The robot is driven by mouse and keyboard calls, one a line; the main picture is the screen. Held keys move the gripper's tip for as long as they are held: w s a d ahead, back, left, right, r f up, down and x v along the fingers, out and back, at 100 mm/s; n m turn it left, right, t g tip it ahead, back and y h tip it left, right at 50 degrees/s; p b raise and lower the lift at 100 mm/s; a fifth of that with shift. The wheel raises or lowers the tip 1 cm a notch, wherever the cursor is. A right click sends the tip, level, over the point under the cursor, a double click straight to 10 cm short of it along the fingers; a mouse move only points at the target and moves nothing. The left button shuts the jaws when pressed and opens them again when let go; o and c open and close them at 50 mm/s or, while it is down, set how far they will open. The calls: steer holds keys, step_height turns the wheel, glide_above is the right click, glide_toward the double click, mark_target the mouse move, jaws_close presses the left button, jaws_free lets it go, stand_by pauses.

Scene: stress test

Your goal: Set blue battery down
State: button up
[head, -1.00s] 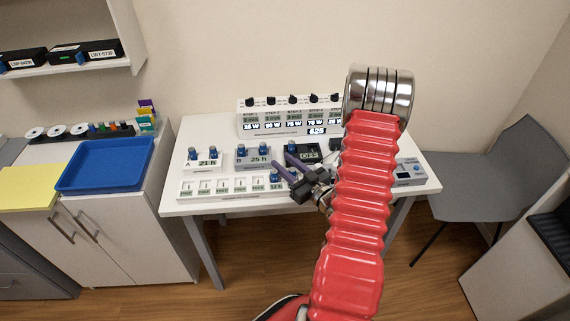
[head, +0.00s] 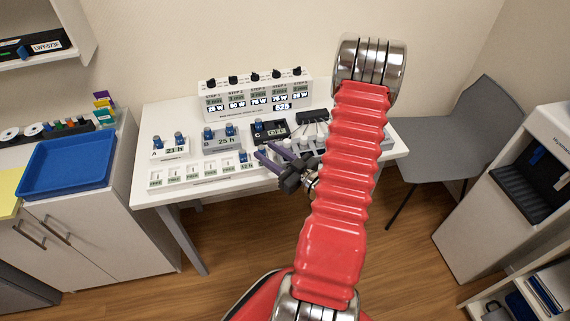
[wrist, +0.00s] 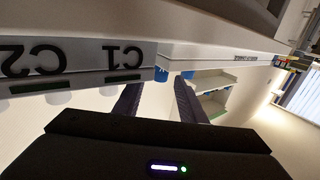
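Several blue-capped batteries stand on the white table. A pair is on the station marked A (head: 170,154), a pair on the station marked B (head: 222,141), and one blue battery (head: 243,156) is at the right of the front slot row (head: 205,171). I cannot tell which one the task means. My gripper (head: 263,151), with purple fingers, is over the table's front edge, just right of that front battery. In the wrist view its fingers (wrist: 156,98) are apart with nothing held between them. Small blue parts (wrist: 161,74) show beyond the fingertips there.
A station reading OFF (head: 270,131) and a panel with knobs (head: 255,97) stand behind on the table (head: 145,190). A blue tray (head: 68,162) is on the left cabinet. A grey chair (head: 455,150) stands at the right. My red arm hides the table's right part.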

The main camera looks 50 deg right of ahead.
steer(key=shift+s, duration=3.4)
